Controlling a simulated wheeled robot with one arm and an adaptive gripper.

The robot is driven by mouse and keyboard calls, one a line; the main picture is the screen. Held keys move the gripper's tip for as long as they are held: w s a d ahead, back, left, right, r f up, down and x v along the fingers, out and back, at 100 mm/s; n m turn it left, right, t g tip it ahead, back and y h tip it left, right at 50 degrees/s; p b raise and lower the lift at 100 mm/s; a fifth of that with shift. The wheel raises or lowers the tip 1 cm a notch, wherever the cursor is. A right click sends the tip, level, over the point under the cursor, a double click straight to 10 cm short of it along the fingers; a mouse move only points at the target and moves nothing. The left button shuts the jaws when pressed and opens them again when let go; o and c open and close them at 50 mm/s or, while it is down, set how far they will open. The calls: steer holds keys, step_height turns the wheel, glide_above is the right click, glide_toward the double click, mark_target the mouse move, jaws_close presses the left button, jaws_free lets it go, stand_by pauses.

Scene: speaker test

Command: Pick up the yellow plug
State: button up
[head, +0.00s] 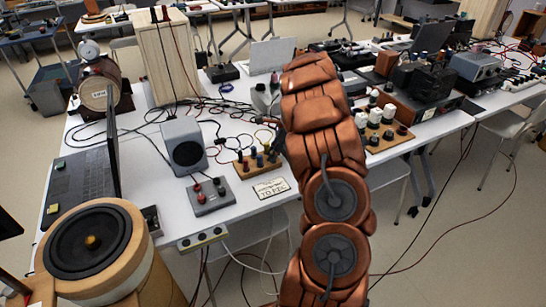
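I cannot clearly single out a yellow plug. A small wooden block (256,164) in the middle of the white table carries several small upright coloured plugs or posts, too small to tell each colour surely. A pale strip (202,238) at the table's front edge has small yellowish-green spots whose nature I cannot tell. My copper-coloured arm rises from the bottom and reaches over the table, right of the wooden block. My gripper does not show; the arm's far end is hidden behind its own links.
A grey speaker box (184,145), a grey box with red knobs (210,196), a written card (271,188) and an open laptop (82,180) stand on the left table. A round wooden speaker (140,262) is at front left. Cables lie across the tables. Instruments crowd the right table.

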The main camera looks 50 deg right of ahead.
jaws_close()
steer(key=shift+r+b, duration=0.3)
steer(key=shift+r, duration=1.45)
steer(key=s+a+b, duration=0.1)
steer(key=s+a, duration=0.1)
steer(key=s, duration=0.5)
steer(key=s+a+r+b, duration=0.1)
steer(key=s+a, duration=0.2)
steer(key=s, duration=0.5)
steer(key=shift+r, duration=0.3)
steer(key=shift+s+a, duration=0.1)
step_height(320, 180, up, 5)
steer(key=p, duration=0.3)
steer(key=shift+r+p, duration=0.2)
steer(key=shift+p, duration=0.15)
